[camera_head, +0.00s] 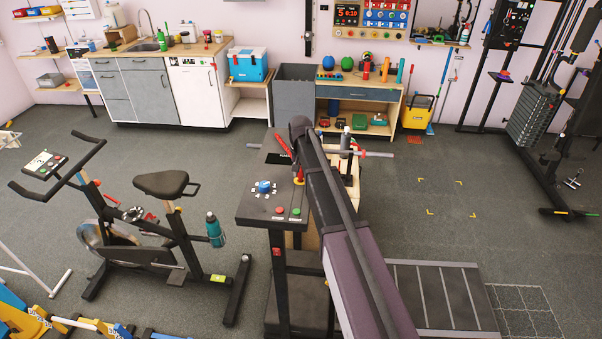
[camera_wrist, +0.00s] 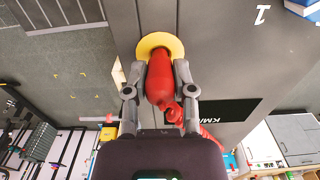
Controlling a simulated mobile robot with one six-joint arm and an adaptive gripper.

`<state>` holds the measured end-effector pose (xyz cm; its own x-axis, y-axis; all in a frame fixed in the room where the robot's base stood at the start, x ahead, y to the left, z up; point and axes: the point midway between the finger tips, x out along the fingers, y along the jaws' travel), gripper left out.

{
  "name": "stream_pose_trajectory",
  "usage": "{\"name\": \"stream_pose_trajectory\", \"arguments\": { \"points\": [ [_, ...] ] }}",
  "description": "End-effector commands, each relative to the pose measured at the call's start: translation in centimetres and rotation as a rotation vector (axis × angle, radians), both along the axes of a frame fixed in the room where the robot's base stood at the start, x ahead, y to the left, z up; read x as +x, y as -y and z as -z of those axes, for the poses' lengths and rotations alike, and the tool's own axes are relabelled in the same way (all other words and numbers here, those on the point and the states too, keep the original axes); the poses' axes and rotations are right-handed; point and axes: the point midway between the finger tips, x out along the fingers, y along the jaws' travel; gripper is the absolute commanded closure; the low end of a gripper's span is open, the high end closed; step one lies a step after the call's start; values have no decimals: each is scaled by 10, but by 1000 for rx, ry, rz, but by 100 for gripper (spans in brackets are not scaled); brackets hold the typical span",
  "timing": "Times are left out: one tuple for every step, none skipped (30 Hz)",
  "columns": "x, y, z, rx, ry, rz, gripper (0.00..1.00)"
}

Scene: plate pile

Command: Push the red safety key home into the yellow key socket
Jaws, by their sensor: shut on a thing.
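The red safety key (camera_wrist: 160,92) is in the wrist view, held between the two grey fingers of my gripper (camera_wrist: 161,68). Its far end meets the yellow key socket (camera_wrist: 147,41), a round yellow collar on a dark grey panel. The key lies roughly in line with the socket. How deep its tip sits is hidden by the key body. A red cord or tail trails from the key's near end.
The dark console (camera_head: 258,209) carries a blue knob (camera_head: 264,187) and red and green buttons. An exercise bike (camera_head: 160,184) stands to its left. A workbench (camera_head: 354,90) is behind. Open floor lies to the right, with yellow corner marks.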

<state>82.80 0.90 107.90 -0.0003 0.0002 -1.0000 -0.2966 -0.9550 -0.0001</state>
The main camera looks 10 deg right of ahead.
Motion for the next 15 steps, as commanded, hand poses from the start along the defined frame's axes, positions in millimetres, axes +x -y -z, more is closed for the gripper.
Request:
{"name": "stream_pose_trajectory", "arguments": {
  "points": [
    [0,0,2,0,0,0,100],
    [0,0,2,0,0,0,100],
    [0,0,3,0,0,0,100],
    [0,0,4,0,0,0,100],
    [0,0,4,0,0,0,100],
    [0,0,5,0,0,0,100],
    [0,0,5,0,0,0,100],
    [0,0,6,0,0,0,100],
    [0,0,7,0,0,0,100],
    [0,0,7,0,0,0,100],
    [0,0,8,0,0,0,100],
    [0,0,8,0,0,0,100],
    [0,0,9,0,0,0,100],
    [0,0,9,0,0,0,100],
    [0,0,10,0,0,0,100]
  ]
}}
